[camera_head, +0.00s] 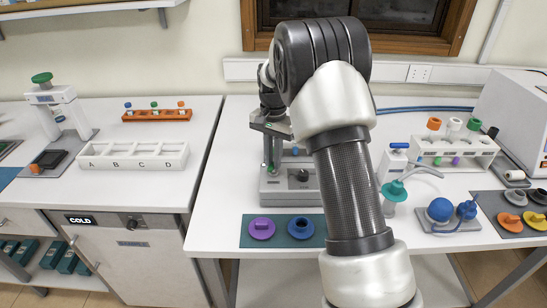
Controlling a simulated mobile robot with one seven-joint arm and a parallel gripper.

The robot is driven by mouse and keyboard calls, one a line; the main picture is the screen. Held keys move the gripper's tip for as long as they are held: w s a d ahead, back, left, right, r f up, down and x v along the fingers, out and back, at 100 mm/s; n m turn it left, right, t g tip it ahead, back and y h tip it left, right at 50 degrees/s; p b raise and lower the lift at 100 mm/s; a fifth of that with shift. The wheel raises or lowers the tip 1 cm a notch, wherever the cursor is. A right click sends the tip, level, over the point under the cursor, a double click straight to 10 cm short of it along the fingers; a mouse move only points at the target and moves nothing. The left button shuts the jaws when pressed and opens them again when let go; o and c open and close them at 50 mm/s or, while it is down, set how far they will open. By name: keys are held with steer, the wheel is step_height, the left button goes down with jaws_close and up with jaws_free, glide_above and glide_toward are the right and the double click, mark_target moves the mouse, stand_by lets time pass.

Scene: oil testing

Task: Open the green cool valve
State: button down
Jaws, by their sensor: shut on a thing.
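My gripper (270,158) reaches down over the left part of a grey bench device (303,196). It is shut on a small green part at its fingertips, which looks like the green cool valve (270,169). The fingers cover most of this valve, so I cannot tell how far it is turned. The device has a dark round knob (302,175) on its front right. My arm hides part of the device's right side.
A dark mat holds a purple lid (262,228) and a blue ring (301,227) in front. A white A–D tray (133,155) is on the left bench, across a gap.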

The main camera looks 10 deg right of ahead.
steer(key=n, duration=0.6)
stand_by(0.6)
steer(key=c, duration=1.8)
jaws_free()
steer(key=shift+o, duration=0.2)
step_height(320, 180, up, 18)
steer(key=p, duration=0.1)
steer(key=shift+f, duration=0.25)
steer(key=shift+s, duration=0.1)
